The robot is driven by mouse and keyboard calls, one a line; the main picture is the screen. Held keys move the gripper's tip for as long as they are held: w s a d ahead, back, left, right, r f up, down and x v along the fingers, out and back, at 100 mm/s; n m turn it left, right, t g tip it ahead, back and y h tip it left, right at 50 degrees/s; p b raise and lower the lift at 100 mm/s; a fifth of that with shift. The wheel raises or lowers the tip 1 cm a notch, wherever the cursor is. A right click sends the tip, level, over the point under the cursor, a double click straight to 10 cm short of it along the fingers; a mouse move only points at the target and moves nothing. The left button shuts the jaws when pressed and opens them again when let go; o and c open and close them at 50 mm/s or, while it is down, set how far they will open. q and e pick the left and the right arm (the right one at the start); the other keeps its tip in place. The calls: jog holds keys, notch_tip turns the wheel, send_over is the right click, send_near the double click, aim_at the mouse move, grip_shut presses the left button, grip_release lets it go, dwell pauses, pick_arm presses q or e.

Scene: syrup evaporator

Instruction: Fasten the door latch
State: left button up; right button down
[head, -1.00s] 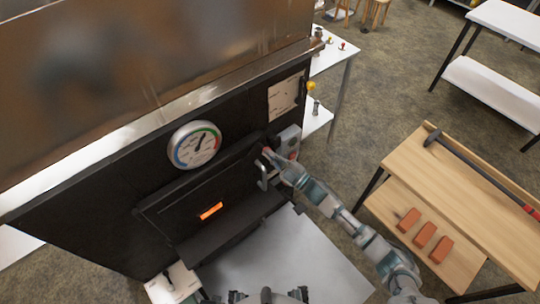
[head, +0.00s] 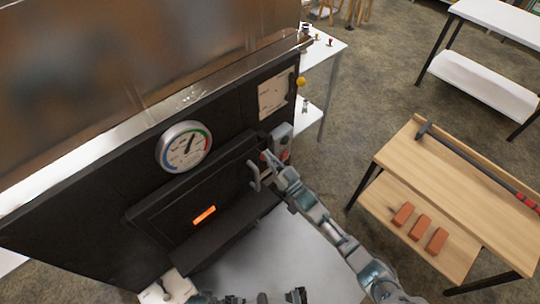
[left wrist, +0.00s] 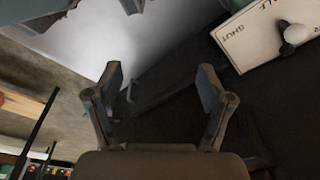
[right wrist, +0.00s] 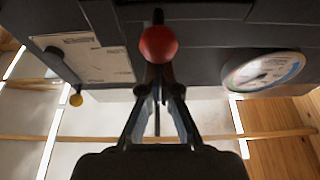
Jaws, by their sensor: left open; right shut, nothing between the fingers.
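The dark furnace door (head: 165,205) has a glowing orange slot (head: 204,215) and looks closed against the black front. A pale bar handle (head: 254,176) stands at its right edge. My right gripper (head: 270,160) is at the box, beside the handle. In the right wrist view, a red ball knob (right wrist: 158,44) stands directly beyond my shut, empty fingers (right wrist: 157,92); I cannot tell whether they touch it. My left gripper (left wrist: 160,80) is open and empty, low near a white plate marked SHUT (left wrist: 255,38).
A round gauge (head: 184,147) is above the door, and a white plate (head: 272,95) with a yellow knob (head: 301,82) is at its upper right. Open floor lies between.

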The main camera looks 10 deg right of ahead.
pick_arm(q)
jog(key=shift+a+r, duration=0.15)
jog(key=shift+a, duration=0.05)
pick_arm(e)
jog(key=shift+a+f+m, duration=0.2)
jog(key=shift+m, duration=0.2)
jog(key=shift+d, duration=0.1)
pick_arm(q)
jog(key=shift+d+r, duration=0.15)
jog(key=shift+d, duration=0.2)
pick_arm(e)
jog(key=shift+d+f, duration=0.15)
jog(key=shift+d, duration=0.25)
jog(key=shift+a, duration=0.1)
notch_tip(320, 180, up, 4)
jog(key=p, duration=0.3)
pick_arm(q)
jog(key=s+f, duration=0.4)
jog(key=f, duration=0.2)
jog(key=shift+s+a, duration=0.25)
jog(key=shift+s, duration=0.05)
pick_arm(e)
jog(key=v, duration=1)
